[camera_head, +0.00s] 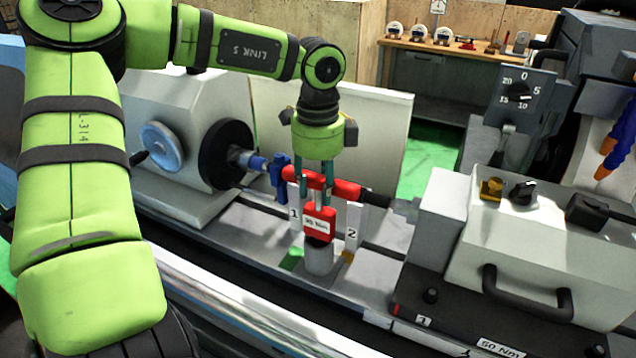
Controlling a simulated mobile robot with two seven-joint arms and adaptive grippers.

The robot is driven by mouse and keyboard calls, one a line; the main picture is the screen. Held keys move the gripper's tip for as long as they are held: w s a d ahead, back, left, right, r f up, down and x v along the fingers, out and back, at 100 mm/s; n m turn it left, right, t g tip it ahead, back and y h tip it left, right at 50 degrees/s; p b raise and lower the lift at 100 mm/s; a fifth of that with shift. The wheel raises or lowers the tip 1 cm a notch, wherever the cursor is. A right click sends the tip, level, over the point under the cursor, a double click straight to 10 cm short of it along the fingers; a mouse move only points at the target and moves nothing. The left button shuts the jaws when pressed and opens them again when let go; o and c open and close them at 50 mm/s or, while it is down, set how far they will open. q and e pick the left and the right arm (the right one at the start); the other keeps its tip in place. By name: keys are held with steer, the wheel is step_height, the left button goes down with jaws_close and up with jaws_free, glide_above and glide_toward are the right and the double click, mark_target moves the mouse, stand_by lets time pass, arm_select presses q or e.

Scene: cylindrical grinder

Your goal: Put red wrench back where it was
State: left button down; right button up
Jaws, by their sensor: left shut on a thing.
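The red wrench (345,188) shows as a roughly level red bar in the middle of the view, in front of the grinder's work spindle. My left gripper (315,183) comes down from above with its two fingers on the bar, shut on it. The fingers cover part of the wrench. A red block labelled 30 Nm (319,223) shows just below the bar, over a grey cylindrical post (318,258). I cannot tell whether block and bar are joined. White plates marked 1 (295,212) and 2 (352,235) stand either side. My right gripper is not in view.
A blue clamp (279,176) is close left of the wrench, by the black chuck (228,155). The tailstock housing (545,235), with knobs and a black handle, stands at right. A back bench (455,48) holds gauges. The rail (260,325) runs along the front.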

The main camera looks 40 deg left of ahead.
arm_select(q)
steer(key=c, duration=0.8)
jaws_free()
steer(key=shift+r+p, duration=0.2)
steer(key=shift+p, duration=0.15)
steer(key=shift+r+b, duration=0.3)
steer(key=shift+b, duration=0.05)
step_height(320, 180, up, 10)
steer(key=shift+f+b, duration=0.1)
steer(key=shift+b, duration=1)
steer(key=shift+r, duration=0.7)
